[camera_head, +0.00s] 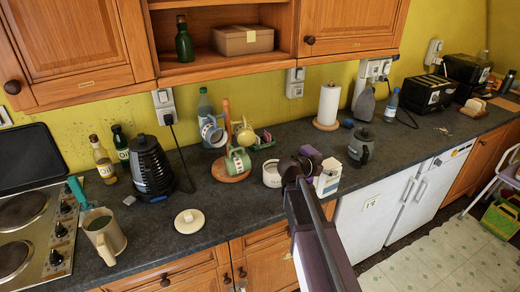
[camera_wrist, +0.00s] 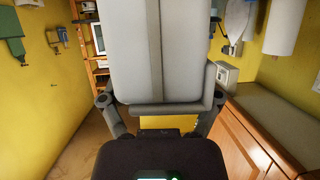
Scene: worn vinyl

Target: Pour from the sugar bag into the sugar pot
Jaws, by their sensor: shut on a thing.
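My gripper (camera_head: 304,166) is shut on the sugar bag (camera_head: 328,178), above the counter's front edge in the head view. The bag is small and white with dark print. In the wrist view the bag (camera_wrist: 153,50) is a pale block with a vertical seam, and my gripper (camera_wrist: 160,106) has a finger on each side of it. The sugar pot, apparently the white round pot (camera_head: 271,174), stands on the counter just left of my gripper. My arm and gripper partly hide it, and its contents cannot be seen. A cream lid (camera_head: 189,221) lies flat on the counter further left.
A black kettle (camera_head: 151,168), a beige jug (camera_head: 104,236) and the hob are at left. Counter around the lid is clear.

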